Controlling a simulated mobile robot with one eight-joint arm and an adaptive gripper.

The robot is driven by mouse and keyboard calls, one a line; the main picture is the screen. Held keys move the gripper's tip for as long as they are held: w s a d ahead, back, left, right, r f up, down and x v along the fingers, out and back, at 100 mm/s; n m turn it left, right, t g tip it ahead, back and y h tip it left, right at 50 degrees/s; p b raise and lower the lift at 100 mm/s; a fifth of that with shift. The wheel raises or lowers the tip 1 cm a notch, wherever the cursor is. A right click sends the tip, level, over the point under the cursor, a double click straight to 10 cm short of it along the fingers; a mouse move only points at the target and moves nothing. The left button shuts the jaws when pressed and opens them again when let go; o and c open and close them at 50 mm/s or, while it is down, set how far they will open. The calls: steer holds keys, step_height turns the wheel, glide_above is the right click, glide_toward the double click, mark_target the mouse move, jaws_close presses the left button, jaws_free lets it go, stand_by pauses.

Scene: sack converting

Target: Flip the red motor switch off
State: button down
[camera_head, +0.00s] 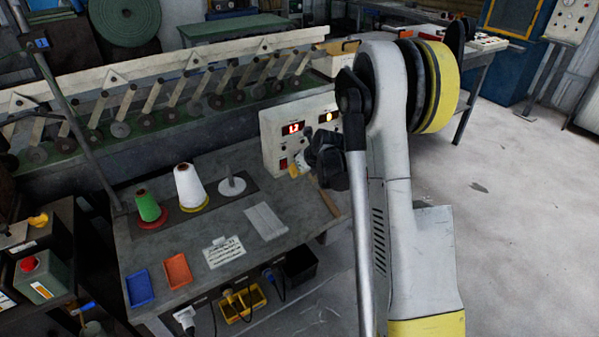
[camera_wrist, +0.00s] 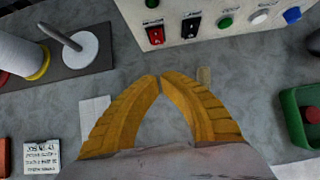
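A cream control box (camera_head: 270,143) stands at the back right of the grey bench, with red number displays. A red rocker switch (camera_head: 284,164) shows low on its face, just left of my gripper (camera_head: 298,167). I cannot read which is the motor's. My gripper (camera_wrist: 160,78) has its yellow fingertips together, empty, below and apart from the switches.
Green (camera_wrist: 225,22), white and blue buttons sit right of the switches. Thread cones (camera_head: 190,188), a bare spindle (camera_head: 232,186), papers (camera_head: 224,251) and blue and orange trays lie on the bench left of my arm.

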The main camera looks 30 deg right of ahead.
mark_target(284, 164)
steer(key=b+x, duration=0.1)
steer(key=x, duration=0.3)
steer(key=shift+f, duration=0.15)
steer(key=w, duration=0.1)
steer(key=w+b, duration=0.1)
steer(key=w, duration=0.1)
steer(key=shift+w+f, duration=0.15)
steer(key=shift+f, duration=0.15)
steer(key=shift+w, duration=0.5)
